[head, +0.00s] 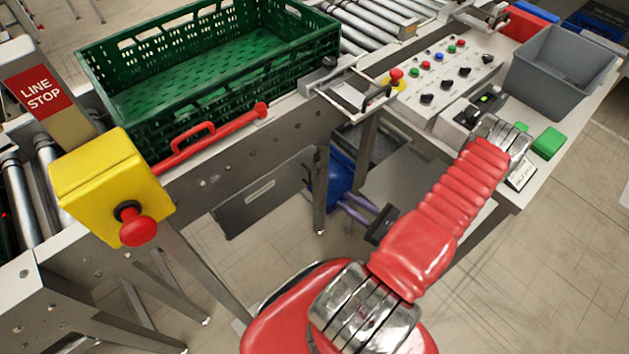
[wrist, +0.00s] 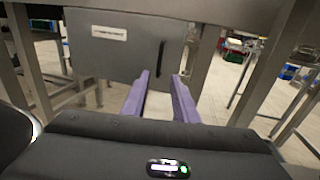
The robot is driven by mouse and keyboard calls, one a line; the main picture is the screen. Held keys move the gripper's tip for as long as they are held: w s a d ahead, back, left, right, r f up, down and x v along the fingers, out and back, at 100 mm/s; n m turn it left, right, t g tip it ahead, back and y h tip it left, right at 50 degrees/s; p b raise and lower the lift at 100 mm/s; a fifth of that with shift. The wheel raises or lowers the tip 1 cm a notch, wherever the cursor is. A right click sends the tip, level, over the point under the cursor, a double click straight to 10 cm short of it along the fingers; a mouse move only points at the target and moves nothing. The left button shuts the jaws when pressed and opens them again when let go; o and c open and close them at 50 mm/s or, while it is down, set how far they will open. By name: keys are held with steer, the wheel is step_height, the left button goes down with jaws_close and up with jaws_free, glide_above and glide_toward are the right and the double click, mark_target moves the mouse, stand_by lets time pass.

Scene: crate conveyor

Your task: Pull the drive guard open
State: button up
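The drive guard (wrist: 115,55) is a flat grey panel with a white label, under the conveyor frame. In the head view the panel (head: 262,193) hangs below the conveyor's near side and looks closed. Its upright black bar handle (wrist: 161,58) is near the panel's right edge. My gripper (wrist: 160,76) is open, with two purple fingers pointing at the panel. The handle shows in the gap between the fingertips, seemingly still ahead of them; I see no contact. In the head view my gripper (head: 352,206) is low, right of the panel and partly hidden by the arm.
A conveyor leg (head: 320,190) stands between the panel and my gripper in the head view. A green crate (head: 235,85) sits on the conveyor above. A yellow stop box (head: 105,180) is at the left. A control panel (head: 440,80) and grey bin (head: 560,70) are at the right.

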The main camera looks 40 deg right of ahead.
steer(key=shift+w, duration=0.1)
steer(key=x, duration=1.3)
steer(key=shift+w, duration=0.25)
steer(key=shift+a, duration=0.1)
steer(key=shift+c, duration=0.4)
jaws_close()
stand_by(0.9)
